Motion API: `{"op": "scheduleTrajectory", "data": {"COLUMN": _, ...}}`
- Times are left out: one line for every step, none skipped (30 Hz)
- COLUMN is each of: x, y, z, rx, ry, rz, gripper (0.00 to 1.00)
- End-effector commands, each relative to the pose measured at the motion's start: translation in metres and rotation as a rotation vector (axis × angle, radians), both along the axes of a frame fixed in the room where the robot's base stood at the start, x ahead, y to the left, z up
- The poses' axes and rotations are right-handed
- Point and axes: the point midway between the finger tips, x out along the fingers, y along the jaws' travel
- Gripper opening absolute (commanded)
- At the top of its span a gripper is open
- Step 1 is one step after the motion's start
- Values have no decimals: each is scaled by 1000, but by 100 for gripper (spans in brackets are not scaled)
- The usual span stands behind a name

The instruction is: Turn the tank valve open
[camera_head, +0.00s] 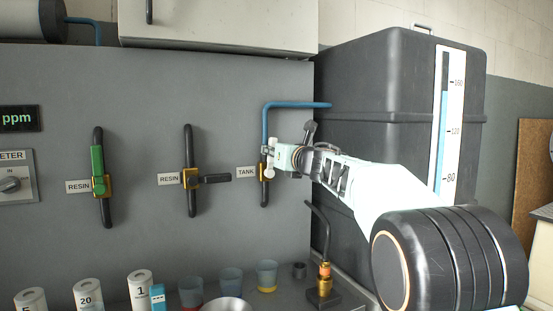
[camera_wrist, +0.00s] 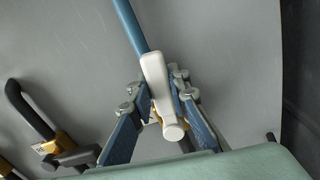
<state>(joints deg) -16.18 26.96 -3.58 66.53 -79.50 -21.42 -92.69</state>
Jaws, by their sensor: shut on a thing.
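The tank valve has a white handle (camera_head: 270,158) and sits on the grey panel beside the TANK label (camera_head: 247,172). A blue pipe (camera_head: 265,118) runs down into it. The handle stands upright, roughly in line with the pipe. My gripper (camera_head: 278,158) reaches it from the right and is shut on it. In the wrist view the white handle (camera_wrist: 157,85) lies between the two blue-grey fingers of my gripper (camera_wrist: 155,108). The brass valve body is mostly hidden behind the handle and fingers.
Left of it, one RESIN valve has a black handle (camera_head: 215,178) pointing sideways. Another has a green handle (camera_head: 97,162) standing upright. A black tank (camera_head: 385,90) with a level gauge (camera_head: 448,125) stands at right. Cups (camera_head: 231,281) and a brass fitting (camera_head: 324,275) stand below.

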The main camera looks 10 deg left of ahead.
Motion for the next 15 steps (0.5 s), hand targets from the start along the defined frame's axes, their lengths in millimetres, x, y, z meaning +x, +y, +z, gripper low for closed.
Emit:
{"op": "scheduleTrajectory", "data": {"x": -1, "y": 2, "z": -2, "rx": -22, "ry": -15, "rz": 0, "gripper": 0}}
{"op": "scheduleTrajectory", "data": {"x": -2, "y": 3, "z": -2, "rx": -34, "ry": -23, "rz": 0, "gripper": 0}}
{"op": "scheduleTrajectory", "data": {"x": -2, "y": 4, "z": -2, "rx": -49, "ry": -32, "rz": 0, "gripper": 0}}
{"op": "scheduleTrajectory", "data": {"x": -3, "y": 4, "z": -2, "rx": -59, "ry": -39, "rz": 0, "gripper": 0}}
{"op": "scheduleTrajectory", "data": {"x": -3, "y": 5, "z": -1, "rx": -68, "ry": -45, "rz": 0, "gripper": 0}}
{"op": "scheduleTrajectory", "data": {"x": -3, "y": 5, "z": -1, "rx": -78, "ry": -51, "rz": -1, "gripper": 0}}
{"op": "scheduleTrajectory", "data": {"x": -4, "y": 5, "z": -1, "rx": -84, "ry": -56, "rz": -1, "gripper": 0}}
{"op": "scheduleTrajectory", "data": {"x": -4, "y": 6, "z": -1, "rx": -90, "ry": -60, "rz": -1, "gripper": 0}}
{"op": "scheduleTrajectory", "data": {"x": -4, "y": 6, "z": -1, "rx": -98, "ry": -65, "rz": -1, "gripper": 0}}
{"op": "scheduleTrajectory", "data": {"x": -4, "y": 6, "z": 0, "rx": -102, "ry": -67, "rz": -1, "gripper": 0}}
{"op": "scheduleTrajectory", "data": {"x": -5, "y": 6, "z": 0, "rx": -106, "ry": -70, "rz": -1, "gripper": 0}}
{"op": "scheduleTrajectory", "data": {"x": -5, "y": 7, "z": 0, "rx": -109, "ry": -72, "rz": -1, "gripper": 0}}
{"op": "scheduleTrajectory", "data": {"x": -5, "y": 7, "z": 0, "rx": -112, "ry": -74, "rz": -1, "gripper": 0}}
{"op": "scheduleTrajectory", "data": {"x": -5, "y": 7, "z": 0, "rx": -113, "ry": -75, "rz": -1, "gripper": 0}}
{"op": "scheduleTrajectory", "data": {"x": -5, "y": 7, "z": 0, "rx": -115, "ry": -76, "rz": -1, "gripper": 0}}
